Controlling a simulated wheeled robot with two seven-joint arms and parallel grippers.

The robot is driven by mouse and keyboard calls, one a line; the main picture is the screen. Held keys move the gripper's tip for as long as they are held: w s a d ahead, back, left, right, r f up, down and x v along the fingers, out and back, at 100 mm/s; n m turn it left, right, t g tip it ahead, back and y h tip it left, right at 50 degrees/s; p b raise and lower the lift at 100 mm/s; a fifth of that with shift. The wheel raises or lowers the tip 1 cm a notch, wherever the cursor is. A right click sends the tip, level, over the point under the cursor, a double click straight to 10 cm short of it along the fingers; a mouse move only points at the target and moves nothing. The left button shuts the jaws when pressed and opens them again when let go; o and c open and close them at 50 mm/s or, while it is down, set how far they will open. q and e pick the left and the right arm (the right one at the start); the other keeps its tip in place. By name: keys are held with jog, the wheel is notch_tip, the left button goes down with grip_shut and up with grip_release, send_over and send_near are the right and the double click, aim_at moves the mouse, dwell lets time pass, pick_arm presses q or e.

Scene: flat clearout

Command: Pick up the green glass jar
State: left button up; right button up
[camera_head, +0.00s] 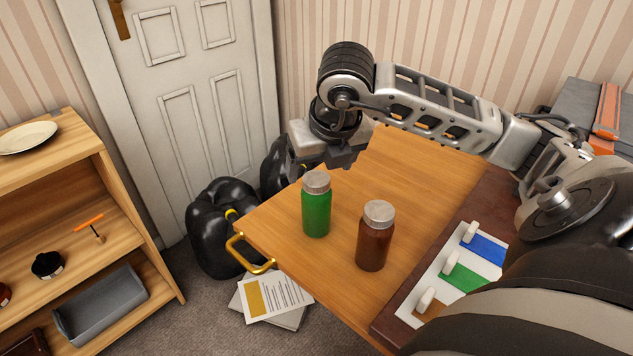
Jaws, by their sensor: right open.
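The green glass jar (316,212) stands upright on the wooden table, near its left edge, with a grey lid on top. My right gripper (296,172) is open, just behind and to the left of the jar's lid in the picture. I cannot tell whether it touches the jar. No object shows between its fingers. My right arm comes in from the right above the table. My left gripper is not in view.
A brown jar (373,240) stands close to the right of the green one. A white panel with coloured patches (463,268) lies farther right. Black bags (212,236) and papers (272,297) are on the floor. A wooden shelf (127,235) stands at left.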

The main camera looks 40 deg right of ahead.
aim_at(317, 179)
jog(key=x, duration=0.8)
jog(key=shift+d+f, duration=0.1)
jog(key=c, duration=1.2)
